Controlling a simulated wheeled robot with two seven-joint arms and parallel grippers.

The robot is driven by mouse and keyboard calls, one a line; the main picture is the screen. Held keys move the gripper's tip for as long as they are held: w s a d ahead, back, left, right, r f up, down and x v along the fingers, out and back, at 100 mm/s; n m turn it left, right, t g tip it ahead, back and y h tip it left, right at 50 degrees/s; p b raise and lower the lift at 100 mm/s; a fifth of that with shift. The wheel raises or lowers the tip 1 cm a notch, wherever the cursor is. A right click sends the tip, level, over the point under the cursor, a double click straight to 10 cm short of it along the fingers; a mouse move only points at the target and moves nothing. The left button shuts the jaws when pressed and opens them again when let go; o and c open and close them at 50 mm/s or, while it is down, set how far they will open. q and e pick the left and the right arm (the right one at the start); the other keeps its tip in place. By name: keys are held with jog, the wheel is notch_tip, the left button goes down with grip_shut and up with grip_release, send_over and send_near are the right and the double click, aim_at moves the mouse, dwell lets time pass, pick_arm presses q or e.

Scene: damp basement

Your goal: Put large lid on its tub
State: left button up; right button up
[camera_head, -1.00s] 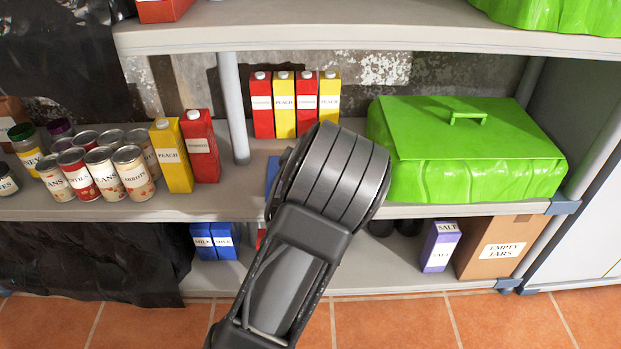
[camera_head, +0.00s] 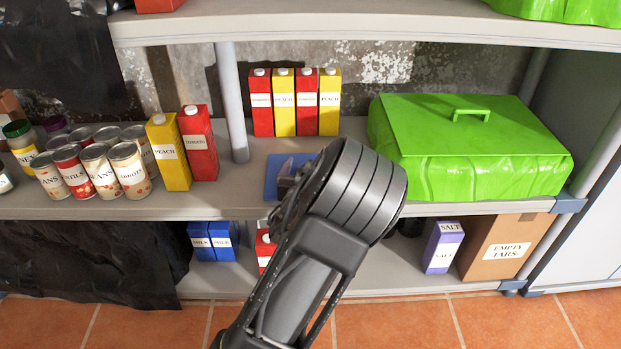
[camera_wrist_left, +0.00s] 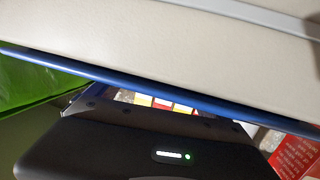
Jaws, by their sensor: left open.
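A large bright green tub (camera_head: 480,178) with crumpled-looking sides stands on the middle shelf at right. A flat green lid (camera_head: 450,130) with a bar handle lies over its top; I cannot tell whether it is fully seated. My left gripper (camera_head: 287,180) is left of the tub, low at the shelf front, with its fingers largely hidden by my own wrist. It is open. A flat blue thing (camera_head: 272,178) lies behind it on the shelf; its long thin edge (camera_wrist_left: 160,88) crosses the left wrist view, close to my gripper body. My right gripper is out of view.
Red and yellow cartons (camera_head: 295,105) stand behind my gripper; more cartons (camera_head: 185,150) and several cans (camera_head: 100,170) stand left. A shelf post (camera_head: 232,105) rises between the carton groups. Below are a salt box (camera_head: 442,247) and an empty-jars box (camera_head: 505,248). Another green tub (camera_head: 560,15) is above.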

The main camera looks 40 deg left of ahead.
pick_arm(q)
jog(key=shift+c, duration=0.2)
dwell(0.3)
jog(key=c, duration=1.5)
